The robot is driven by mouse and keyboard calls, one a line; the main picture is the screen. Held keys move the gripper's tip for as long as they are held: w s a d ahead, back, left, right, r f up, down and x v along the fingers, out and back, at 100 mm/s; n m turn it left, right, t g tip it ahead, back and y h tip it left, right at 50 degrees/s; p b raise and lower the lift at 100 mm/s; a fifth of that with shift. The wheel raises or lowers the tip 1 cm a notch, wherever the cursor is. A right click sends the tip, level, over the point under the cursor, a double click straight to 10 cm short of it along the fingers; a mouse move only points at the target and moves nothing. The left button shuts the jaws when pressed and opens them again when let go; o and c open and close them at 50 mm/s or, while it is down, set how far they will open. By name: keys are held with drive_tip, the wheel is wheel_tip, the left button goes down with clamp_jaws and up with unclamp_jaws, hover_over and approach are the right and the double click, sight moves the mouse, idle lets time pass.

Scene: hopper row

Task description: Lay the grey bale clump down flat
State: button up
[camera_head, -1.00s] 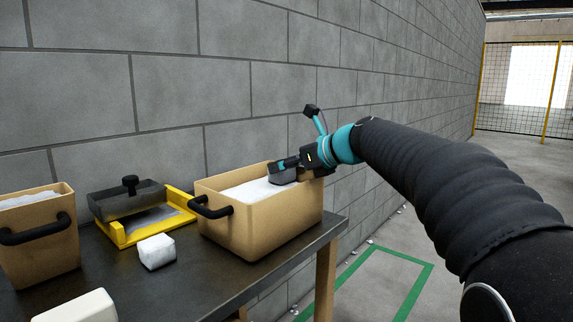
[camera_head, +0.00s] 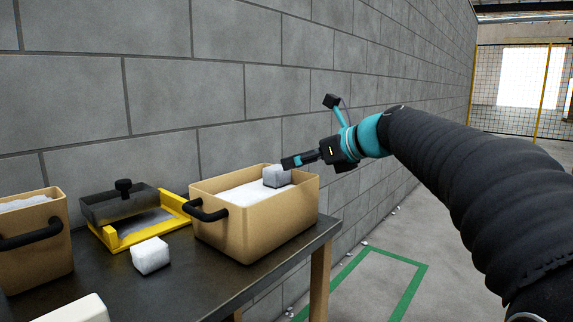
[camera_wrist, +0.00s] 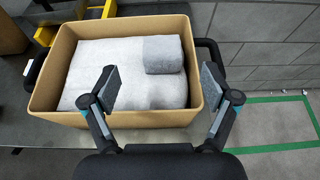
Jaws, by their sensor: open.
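The grey bale clump (camera_head: 277,176) lies on the white fill inside the tan hopper bin (camera_head: 270,231), near its back right corner. In the wrist view the clump (camera_wrist: 163,54) sits at the upper right of the bin (camera_wrist: 123,118), on the white fill (camera_wrist: 103,70), apart from the fingers. My gripper (camera_head: 289,162) is just above and to the right of the clump in the head view. In the wrist view my gripper (camera_wrist: 159,82) has its two fingers spread wide with nothing between the pads.
A white block (camera_head: 151,256) stands on the dark table (camera_head: 190,280) in front of a yellow frame with a dark-handled press (camera_head: 122,204). Another tan bin (camera_head: 38,254) is at left. The block wall (camera_head: 290,100) runs close behind the bin.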

drive_tip(key=v, duration=0.5)
drive_tip(key=shift+s, duration=0.1)
drive_tip(key=s+d+f+n+g+h, duration=0.1)
drive_tip(key=s+d+f+n+h, duration=0.2)
drive_tip(key=s+f+n, duration=0.5)
drive_tip(key=s+d+f+n+g+h, duration=0.1)
drive_tip(key=s+d+f+n+h, duration=0.2)
drive_tip(key=s+f+n, duration=0.6)
drive_tip(key=s+d+f+n+g+h, duration=0.1)
drive_tip(key=s+d+f+n+h, duration=0.3)
drive_tip(key=s+f+n, duration=0.4)
drive_tip(key=s+f, duration=0.4)
drive_tip(key=s, duration=0.1)
drive_tip(key=shift+f+n+h, duration=0.25)
drive_tip(key=shift+n+h, duration=0.05)
